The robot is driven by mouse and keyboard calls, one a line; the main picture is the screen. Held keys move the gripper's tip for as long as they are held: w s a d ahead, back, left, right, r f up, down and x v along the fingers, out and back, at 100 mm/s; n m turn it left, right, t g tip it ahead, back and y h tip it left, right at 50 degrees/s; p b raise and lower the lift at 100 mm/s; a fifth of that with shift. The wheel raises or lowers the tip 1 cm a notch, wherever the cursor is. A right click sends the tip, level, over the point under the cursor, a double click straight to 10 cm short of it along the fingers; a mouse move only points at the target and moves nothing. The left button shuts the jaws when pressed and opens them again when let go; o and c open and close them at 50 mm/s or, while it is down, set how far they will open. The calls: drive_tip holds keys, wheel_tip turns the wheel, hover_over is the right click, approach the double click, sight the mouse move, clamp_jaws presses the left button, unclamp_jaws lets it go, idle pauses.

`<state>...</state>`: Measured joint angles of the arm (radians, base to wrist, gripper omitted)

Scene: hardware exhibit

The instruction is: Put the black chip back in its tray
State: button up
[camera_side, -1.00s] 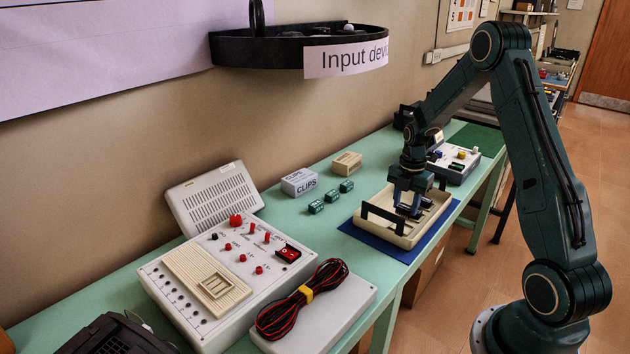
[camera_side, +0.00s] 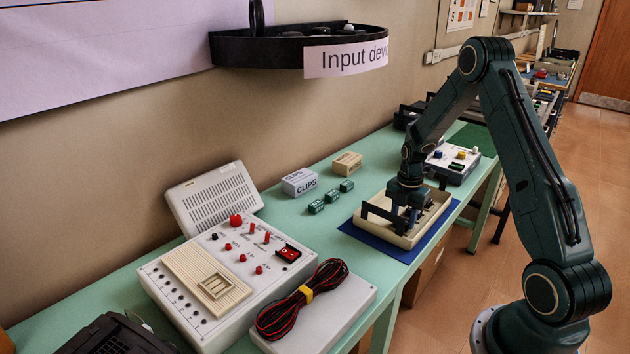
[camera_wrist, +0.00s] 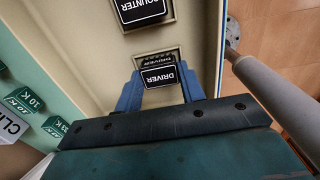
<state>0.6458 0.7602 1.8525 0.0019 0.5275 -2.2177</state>
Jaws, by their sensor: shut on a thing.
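My gripper (camera_side: 407,228) is low inside the beige tray (camera_side: 447,213). In the wrist view my gripper (camera_wrist: 158,84) has its blue fingers shut on a black chip (camera_wrist: 158,77) with a white DRIVER label. The chip is over or at a recess of the tray (camera_wrist: 100,12), where a second DRIVER marking shows just beyond it. I cannot tell whether the chip touches the recess floor. Another black piece marked COUNTER (camera_wrist: 140,9) sits in the neighbouring recess. In the side view the held chip is hidden by the fingers.
Small green blocks (camera_side: 331,196) and a CLIPS box (camera_side: 299,181) lie to the left. A control box (camera_side: 455,160) stands behind, and a cable coil (camera_side: 300,298) in front.

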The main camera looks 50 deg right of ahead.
drive_tip(key=shift+f, duration=0.15)
drive_tip(key=o, duration=1)
drive_tip(key=shift+c, duration=0.2)
wheel_tip(320, 180, up, 12)
drive_tip(key=shift+r, duration=0.2)
idle(0.3)
